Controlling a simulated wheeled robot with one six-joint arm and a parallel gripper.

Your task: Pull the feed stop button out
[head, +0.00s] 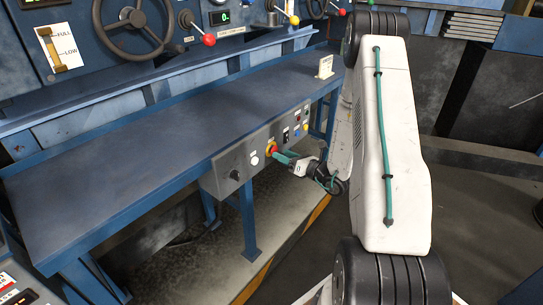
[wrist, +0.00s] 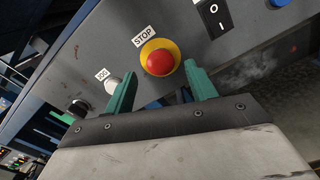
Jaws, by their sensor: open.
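The feed stop button (wrist: 159,62) is a red round button on a yellow ring, under a label reading STOP (wrist: 144,37), on a grey control panel. In the head view the button (head: 271,149) shows on the panel face, partly hidden by my gripper. My gripper (wrist: 158,78) is open, with its two green fingers pointing at the panel on either side of the button. Whether the fingers touch the button or its ring cannot be told. In the head view my gripper (head: 283,158) is right up at the panel.
The grey panel (head: 221,169) hangs under the front edge of a blue bench (head: 150,150). A white button (wrist: 113,86), a black knob (wrist: 78,108) and a black rocker switch (wrist: 213,14) sit near the red button. Blue bench legs (head: 247,225) stand below.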

